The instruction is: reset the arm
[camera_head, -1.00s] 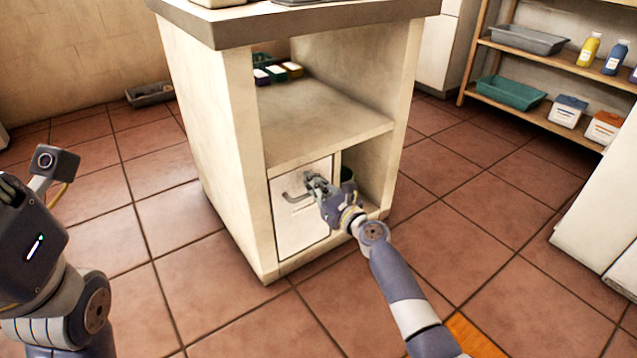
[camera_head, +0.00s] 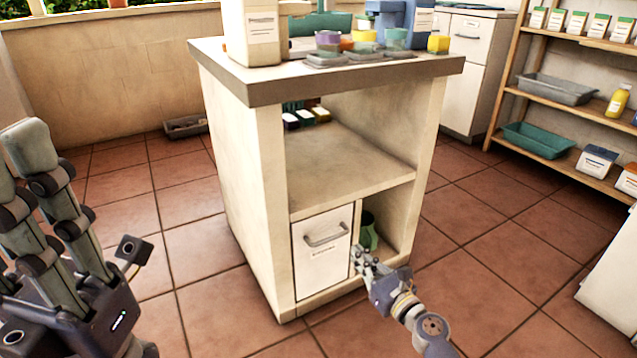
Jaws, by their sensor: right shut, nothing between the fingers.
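My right gripper (camera_head: 362,259) is shut and empty. It is in front of the island's lower right, beside the white drawer (camera_head: 322,262) and apart from its grey bar handle (camera_head: 326,236). The drawer front looks flush with the unit. My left gripper (camera_head: 28,165) is large and close to the camera at the left edge, fingers pointing up. Part of it is cut off by the frame, and whether its fingers are open or shut does not show clearly.
The island (camera_head: 240,190) stands in the middle, with containers and a small tray on top. A green container (camera_head: 368,235) sits in the lower right compartment. Shelves (camera_head: 560,85) stand at the right. The tiled floor (camera_head: 480,260) in front is clear.

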